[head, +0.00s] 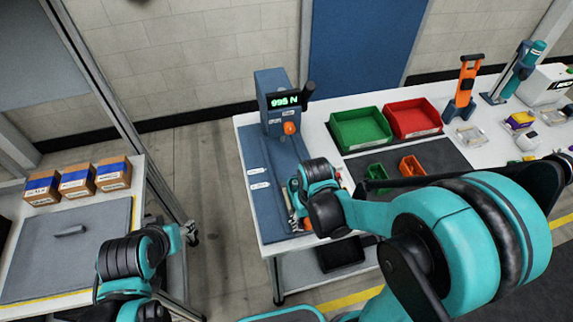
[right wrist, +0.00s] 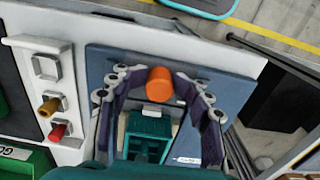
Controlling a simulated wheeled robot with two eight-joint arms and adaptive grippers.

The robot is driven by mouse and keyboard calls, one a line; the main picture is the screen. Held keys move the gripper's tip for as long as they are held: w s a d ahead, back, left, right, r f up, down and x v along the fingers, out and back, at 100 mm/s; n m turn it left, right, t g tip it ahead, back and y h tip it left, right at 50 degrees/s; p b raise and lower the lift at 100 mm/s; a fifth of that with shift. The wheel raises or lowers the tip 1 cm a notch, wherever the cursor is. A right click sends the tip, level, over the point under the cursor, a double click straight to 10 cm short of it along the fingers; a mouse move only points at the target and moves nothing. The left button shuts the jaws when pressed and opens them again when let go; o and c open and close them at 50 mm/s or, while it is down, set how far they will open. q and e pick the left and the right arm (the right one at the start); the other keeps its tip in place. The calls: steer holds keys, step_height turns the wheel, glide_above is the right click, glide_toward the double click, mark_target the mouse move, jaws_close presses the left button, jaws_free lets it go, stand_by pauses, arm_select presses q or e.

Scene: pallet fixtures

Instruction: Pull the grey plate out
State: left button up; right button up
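The blue-grey fixture (head: 262,168) on the right table has an upright with a lit display reading 995 N (head: 285,100). My right gripper (head: 302,216) is low at the fixture's front end. In the right wrist view its fingertips (right wrist: 160,80) close in on both sides of an orange knob (right wrist: 160,88), over the blue-grey base (right wrist: 228,93). A flat grey plate (head: 100,238) lies on the left table with a small grey bar (head: 70,231) on it. I cannot tell whether this is the task's plate. My left arm shows, but its gripper does not.
A green bin (head: 360,128) and a red bin (head: 413,118) stand behind the fixture's right side. Several cartons (head: 76,181) line the back of the left table. A post and open floor separate the tables.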

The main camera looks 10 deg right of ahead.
step_height(320, 180, up, 8)
steer(key=p, duration=0.6)
steer(key=shift+p, duration=0.4)
stand_by(0.5)
steer(key=t+b, duration=0.2)
steer(key=b, duration=0.2)
steer(key=s+d+r+t+b, duration=0.1)
steer(key=t+b, duration=0.1)
steer(key=b, duration=0.2)
steer(key=d+t+b, duration=0.1)
steer(key=t+b, duration=0.2)
steer(key=b, duration=0.1)
steer(key=shift+s+d+r, duration=0.15)
stand_by(0.9)
